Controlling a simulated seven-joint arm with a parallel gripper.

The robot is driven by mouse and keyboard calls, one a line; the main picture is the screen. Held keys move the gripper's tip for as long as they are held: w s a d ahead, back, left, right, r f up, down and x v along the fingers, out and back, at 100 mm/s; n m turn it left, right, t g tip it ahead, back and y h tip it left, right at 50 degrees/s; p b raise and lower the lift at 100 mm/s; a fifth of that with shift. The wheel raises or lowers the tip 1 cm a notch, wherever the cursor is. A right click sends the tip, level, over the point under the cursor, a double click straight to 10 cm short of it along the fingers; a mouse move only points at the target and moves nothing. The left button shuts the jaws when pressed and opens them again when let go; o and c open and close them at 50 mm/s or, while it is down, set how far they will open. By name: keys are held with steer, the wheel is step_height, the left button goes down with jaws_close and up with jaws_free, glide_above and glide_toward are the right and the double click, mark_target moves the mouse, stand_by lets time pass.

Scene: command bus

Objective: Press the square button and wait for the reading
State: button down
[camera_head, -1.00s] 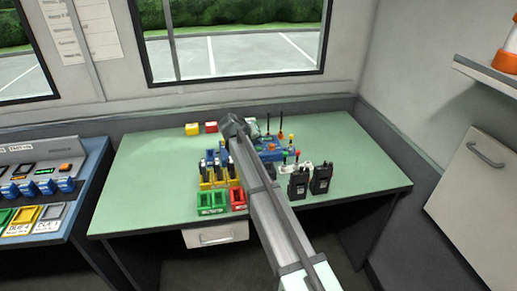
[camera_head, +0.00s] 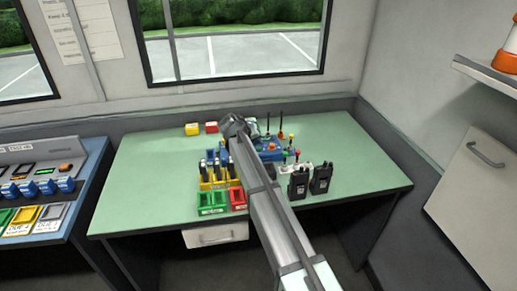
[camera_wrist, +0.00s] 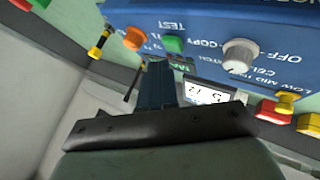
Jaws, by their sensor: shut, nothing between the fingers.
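A blue device (camera_wrist: 200,22) fills the top of the wrist view, its lettering upside down, with "TEST" beside a green button (camera_wrist: 173,44) that looks squarish. An orange button (camera_wrist: 135,38) sits to the left of it. A lit white display (camera_wrist: 212,92) shows dark digits, partly hidden by my gripper and too unclear to read surely. My gripper (camera_wrist: 156,66) is shut and empty, its tips just below the green button in the picture; I cannot tell whether they touch it. In the head view the blue device (camera_head: 284,148) is partly hidden behind my arm.
In the head view, two black radios (camera_head: 299,183) stand in front of the device. Green and red bins (camera_head: 213,203) are left of my arm. The table's right side is clear.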

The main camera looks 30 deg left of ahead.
mark_target(257, 149)
steer(key=shift+f, duration=0.75)
stand_by(1.3)
steer(key=shift+r, duration=0.15)
stand_by(0.3)
steer(key=shift+r, duration=0.6)
steer(key=shift+r, duration=0.15)
steer(key=shift+r, duration=2.3)
